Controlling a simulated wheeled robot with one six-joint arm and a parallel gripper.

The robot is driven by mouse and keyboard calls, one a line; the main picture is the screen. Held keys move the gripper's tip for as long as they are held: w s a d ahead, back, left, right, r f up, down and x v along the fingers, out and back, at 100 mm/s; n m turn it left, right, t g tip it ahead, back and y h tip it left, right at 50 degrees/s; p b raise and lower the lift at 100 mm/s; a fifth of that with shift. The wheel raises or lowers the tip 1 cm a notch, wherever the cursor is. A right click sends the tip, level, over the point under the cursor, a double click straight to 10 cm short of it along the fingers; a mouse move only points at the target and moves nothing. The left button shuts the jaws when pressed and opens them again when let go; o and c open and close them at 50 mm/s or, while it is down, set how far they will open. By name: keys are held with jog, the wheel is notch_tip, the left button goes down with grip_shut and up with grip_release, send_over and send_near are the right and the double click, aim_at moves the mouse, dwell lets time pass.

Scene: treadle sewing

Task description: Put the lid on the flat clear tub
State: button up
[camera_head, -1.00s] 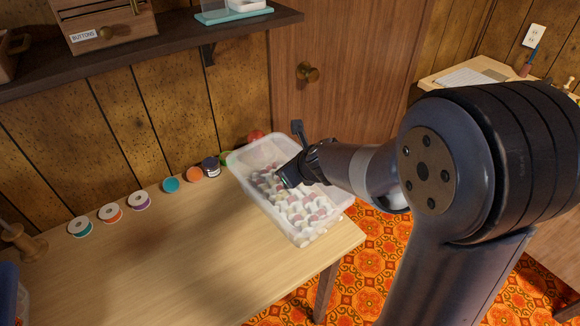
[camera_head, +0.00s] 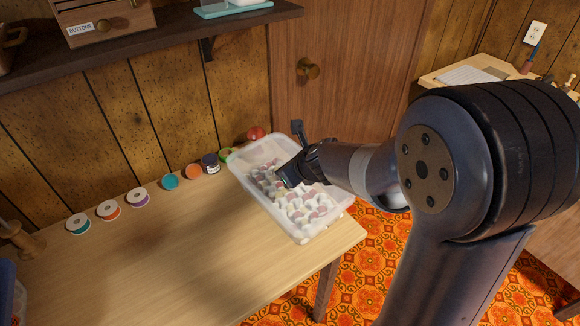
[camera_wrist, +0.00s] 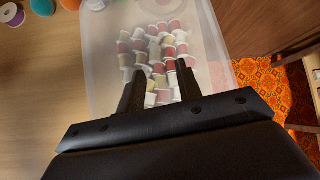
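A flat clear tub (camera_head: 240,167), frosted and full of white and dark red thread spools (camera_head: 300,205), stands at the table's right end. It also shows in the wrist view (camera_wrist: 100,65), with the spools (camera_wrist: 160,45) inside. I cannot make out a separate lid in either view. My gripper (camera_head: 288,160) is over the tub's middle. In the wrist view its two fingers (camera_wrist: 158,82) are apart with spools visible between them, and I see nothing gripped. I cannot tell whether the fingertips touch anything. My arm hides part of the tub's right side.
Several spools and small round containers line the table's back, including a teal one (camera_head: 170,182) and a dark jar (camera_head: 210,162). A red ball-like item (camera_head: 256,133) is behind the tub. A shelf (camera_head: 150,50) hangs above. The table's (camera_head: 190,250) front middle is clear.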

jog(key=p+v, duration=0.4)
jog(key=v, duration=0.6)
jog(key=shift+s+r+p, duration=0.25)
jog(key=shift+r+p, duration=0.05)
jog(key=shift+d, duration=0.15)
jog(key=b+x, duration=0.4)
jog(key=x, duration=0.7)
notch_tip(320, 180, up, 2)
jog(key=shift+r+p, duration=0.25)
jog(key=shift+p, duration=0.55)
jog(key=shift+r+p, duration=0.45)
